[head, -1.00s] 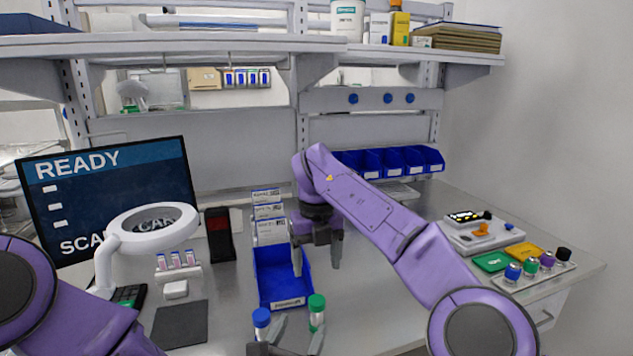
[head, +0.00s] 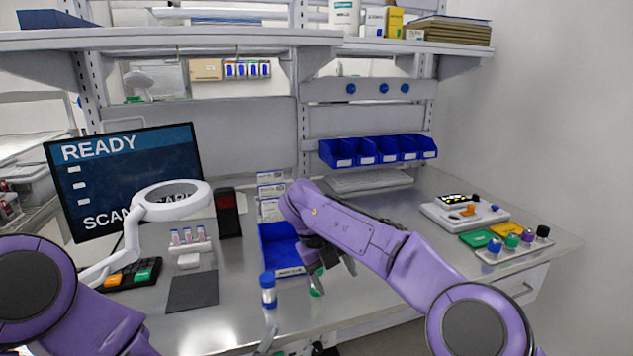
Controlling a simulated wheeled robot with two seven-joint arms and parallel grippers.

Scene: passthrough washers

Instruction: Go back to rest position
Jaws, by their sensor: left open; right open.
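My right gripper (head: 335,268) is open, in front of the blue bin at the middle of the bench. A green-capped vial (head: 316,284) is close beside it and partly hidden by it; I cannot tell whether they touch. A blue-capped vial (head: 268,291) stands upright on the bench, left of the green one and in front of the bin. My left gripper (head: 288,347) is open at the bottom edge, mostly cut off, below the blue-capped vial.
A blue bin (head: 273,238) sits behind the vials. A scanner ring lamp (head: 150,205), a dark pad (head: 192,291) and a READY monitor (head: 125,165) are at left. A control device (head: 465,213) and a rack of coloured caps (head: 515,246) are at right. The right bench front is clear.

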